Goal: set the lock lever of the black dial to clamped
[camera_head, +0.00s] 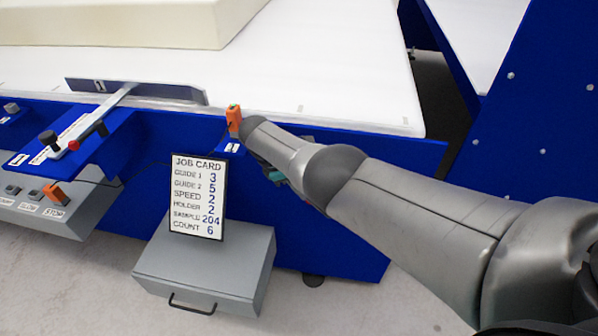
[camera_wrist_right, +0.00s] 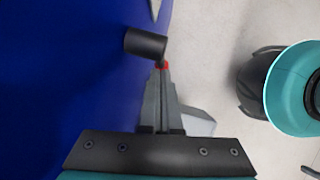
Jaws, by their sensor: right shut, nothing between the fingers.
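In the right wrist view, a black cylindrical knob (camera_wrist_right: 145,43), which looks like the black dial, stands out from a blue panel (camera_wrist_right: 60,80). A small red piece (camera_wrist_right: 162,66), possibly its lock lever, shows just below the knob's right end. My right gripper (camera_wrist_right: 162,72) is shut and empty, its fingertips at the red piece; I cannot tell whether they touch. The lever's setting cannot be read. In the head view my right arm hides this knob and most of the right gripper. My left gripper is not in view.
A job card (camera_head: 198,197) stands by a grey box (camera_head: 212,262) with a handle, left of my arm. An orange part (camera_head: 234,118) stands near my arm. A bracket at left carries another black knob (camera_head: 48,138) and red lever (camera_head: 73,146). Foam (camera_head: 120,25) lies on the white table (camera_head: 330,70).

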